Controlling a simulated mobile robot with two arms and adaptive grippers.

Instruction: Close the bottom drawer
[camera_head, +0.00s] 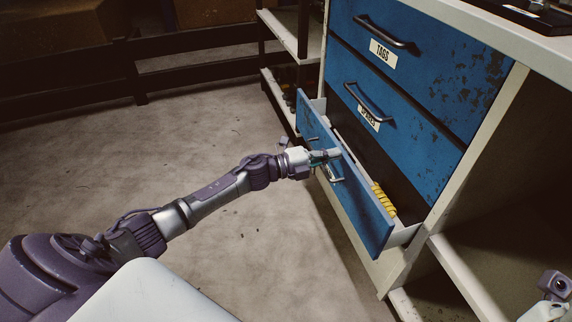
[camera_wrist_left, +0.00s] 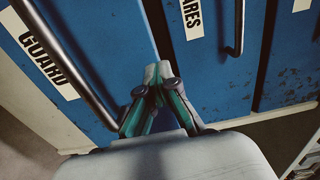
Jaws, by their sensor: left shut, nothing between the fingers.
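The blue bottom drawer (camera_head: 352,190) is pulled out of the cabinet, its inside showing behind the front panel. Its bar handle (camera_head: 334,172) is partly hidden by my gripper. In the left wrist view the drawer front (camera_wrist_left: 85,50) carries a partly cut-off label starting "GUARD" and a long metal handle (camera_wrist_left: 66,60). My left gripper (camera_head: 332,155) is at the upper part of this front, near the handle. The wrist view shows its fingers (camera_wrist_left: 158,72) together, with nothing between them. Whether they touch the panel I cannot tell. My right gripper's fingers do not show.
The middle drawer (camera_head: 400,115), labelled as spares, and the TAGS drawer (camera_head: 440,45) above are shut. Yellow items (camera_head: 383,200) lie inside the open drawer. A low shelf (camera_head: 466,280) stands to the right. The concrete floor (camera_head: 230,130) left of the drawer is clear.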

